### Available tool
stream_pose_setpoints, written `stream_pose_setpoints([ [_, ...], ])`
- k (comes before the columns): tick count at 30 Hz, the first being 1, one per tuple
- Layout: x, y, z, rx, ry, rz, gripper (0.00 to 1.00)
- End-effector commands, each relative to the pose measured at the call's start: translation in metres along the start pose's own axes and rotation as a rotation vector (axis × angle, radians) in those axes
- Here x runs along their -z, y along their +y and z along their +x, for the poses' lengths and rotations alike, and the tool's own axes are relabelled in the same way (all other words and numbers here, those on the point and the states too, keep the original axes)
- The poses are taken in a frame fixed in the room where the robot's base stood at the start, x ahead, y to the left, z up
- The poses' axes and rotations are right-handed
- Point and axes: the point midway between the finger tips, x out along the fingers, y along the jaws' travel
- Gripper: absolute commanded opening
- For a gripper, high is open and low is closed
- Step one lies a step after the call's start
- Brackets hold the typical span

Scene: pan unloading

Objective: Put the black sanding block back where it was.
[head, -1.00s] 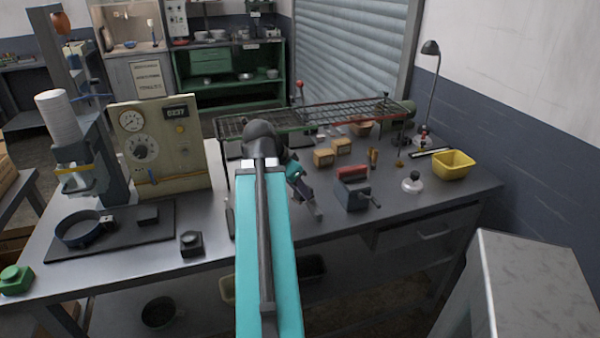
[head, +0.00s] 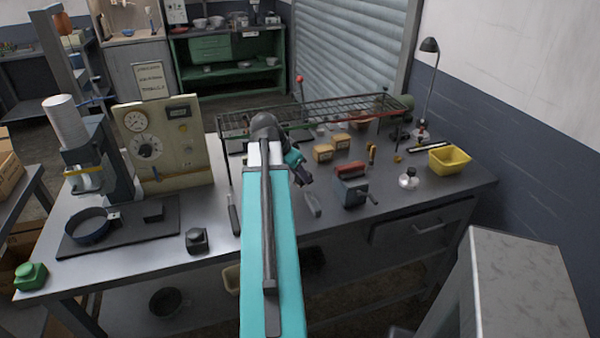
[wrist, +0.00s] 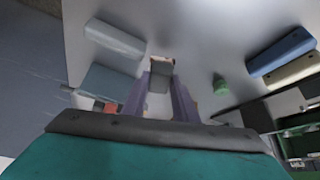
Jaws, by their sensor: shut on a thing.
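My gripper (head: 304,180) is above the bench, in front of the wire rack and left of the grey crank box. In the wrist view, its two purplish fingers (wrist: 160,95) are shut on a small block, which I take for the black sanding block (wrist: 160,72). It looks dark grey there, with a tan strip at its far edge. The fingers hide its sides. In the head view, I cannot make it out clearly at the gripper. Another black block (head: 153,213) lies on the dark mat (head: 120,240), beside a round pan (head: 87,227).
A long wire rack (head: 330,114) stands behind my gripper. A black knobbed piece (head: 197,240) is at the front edge. A yellow bin (head: 449,158) is far right.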

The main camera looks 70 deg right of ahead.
Motion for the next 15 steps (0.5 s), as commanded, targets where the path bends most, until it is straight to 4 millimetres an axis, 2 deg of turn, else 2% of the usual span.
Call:
stream_pose_setpoints([
  [9,0.021,-0.028,0.014,-0.001,0.0,0.0,0.05],
  [15,0.028,-0.038,0.02,0.001,0.001,0.0,0.05],
])
